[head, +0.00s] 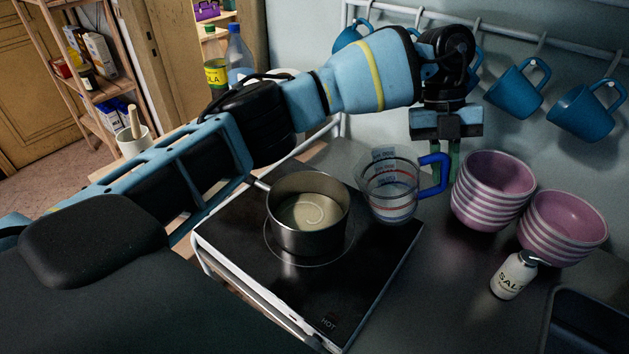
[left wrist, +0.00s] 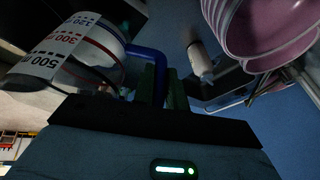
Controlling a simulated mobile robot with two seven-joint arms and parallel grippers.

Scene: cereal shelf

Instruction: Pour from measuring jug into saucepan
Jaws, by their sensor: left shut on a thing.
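The measuring jug (head: 388,190) is clear with printed markings and a blue handle. It is beside the saucepan, on its right, in the head view. In the left wrist view the jug (left wrist: 78,48) shows at the upper left. My left gripper (head: 446,165) comes down from above and is shut on the blue handle; its fingers also show in the left wrist view (left wrist: 162,88). The steel saucepan (head: 310,235) stands on the hob with pale liquid and a lighter swirl inside. I cannot tell whether the jug's base touches the surface. My right gripper is not in view.
Stacked pink-and-white bowls (head: 492,190) stand close right of the jug, with a second stack (head: 563,228) beyond. A salt shaker (head: 513,275) stands in front of them. Blue mugs (head: 517,90) hang from a rail above. The black hob (head: 345,290) is clear in front of the saucepan.

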